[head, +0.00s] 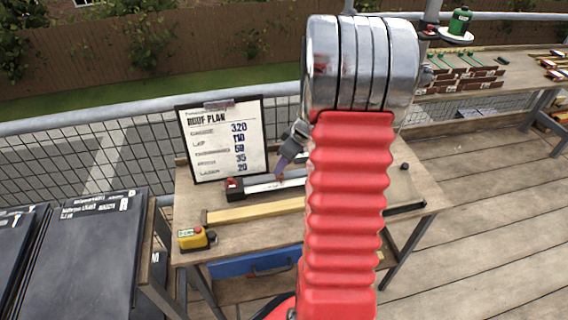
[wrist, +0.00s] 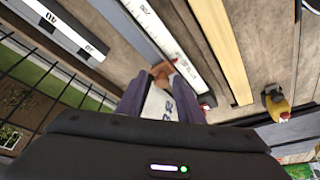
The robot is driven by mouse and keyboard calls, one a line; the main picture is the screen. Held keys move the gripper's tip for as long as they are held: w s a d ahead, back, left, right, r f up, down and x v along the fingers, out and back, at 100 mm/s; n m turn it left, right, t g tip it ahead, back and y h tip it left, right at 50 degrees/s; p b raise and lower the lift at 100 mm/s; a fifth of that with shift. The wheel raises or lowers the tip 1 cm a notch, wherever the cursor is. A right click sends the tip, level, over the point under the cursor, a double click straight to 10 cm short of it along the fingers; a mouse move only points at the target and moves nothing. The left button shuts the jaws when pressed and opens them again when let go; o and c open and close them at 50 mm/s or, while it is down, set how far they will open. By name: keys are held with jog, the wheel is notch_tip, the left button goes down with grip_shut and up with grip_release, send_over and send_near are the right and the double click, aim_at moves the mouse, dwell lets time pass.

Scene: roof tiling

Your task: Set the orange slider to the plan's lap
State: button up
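The roof plan board (head: 225,138) stands at the back of the bench; its lap line appears to read 110. A white scale bar (head: 262,186) with a dark and red end block lies in front of it; the bar also shows in the wrist view (wrist: 160,30). My gripper (head: 281,168) reaches down over the bar, its purple fingers on either side of a white numbered strip in the wrist view (wrist: 161,80). A small orange-brown piece, seemingly the slider (wrist: 162,69), shows at the fingertips. Whether they grip it is unclear.
A wooden batten (head: 255,211) lies in front of the bar. A yellow tool (head: 194,238) sits at the bench's front left corner. My red arm hides the bench's middle right. Dark stacked panels (head: 85,250) stand left; a brick bench (head: 465,75) stands back right.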

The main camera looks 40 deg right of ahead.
jog(key=shift+o, duration=0.4)
jog(key=shift+r, duration=0.2)
jog(key=v, duration=1.3)
jog(key=shift+s, duration=0.15)
